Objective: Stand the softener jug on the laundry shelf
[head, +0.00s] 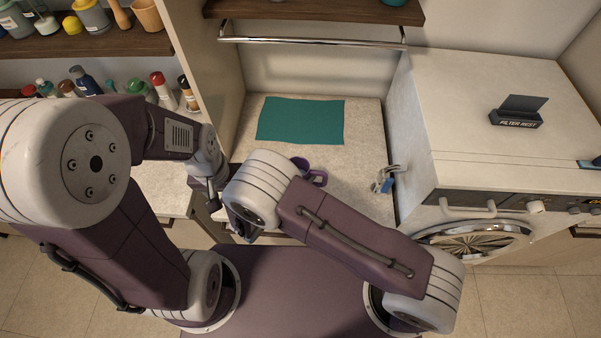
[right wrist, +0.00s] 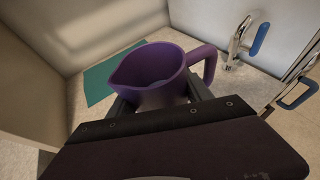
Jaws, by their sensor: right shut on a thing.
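The softener jug is a purple open-topped pitcher with a side handle. In the right wrist view the jug (right wrist: 150,75) is upright or nearly so, and my right gripper (right wrist: 158,100) is shut on it, with dark fingers at its near side. In the head view only part of the jug (head: 316,177) and its handle shows past my right arm, over the pale counter. My left gripper (head: 215,193) is partly seen at the left of the counter, its jaws unclear. A dark wooden shelf (head: 310,10) with a metal rail under it is above the counter's back.
A teal mat (head: 300,120) lies on the counter behind the jug. A tap-like fitting with a blue handle (head: 385,180) stands to the right, by a washer-like white unit (head: 500,110) bearing a dark sign. Crowded shelves (head: 90,48) of bottles are at left.

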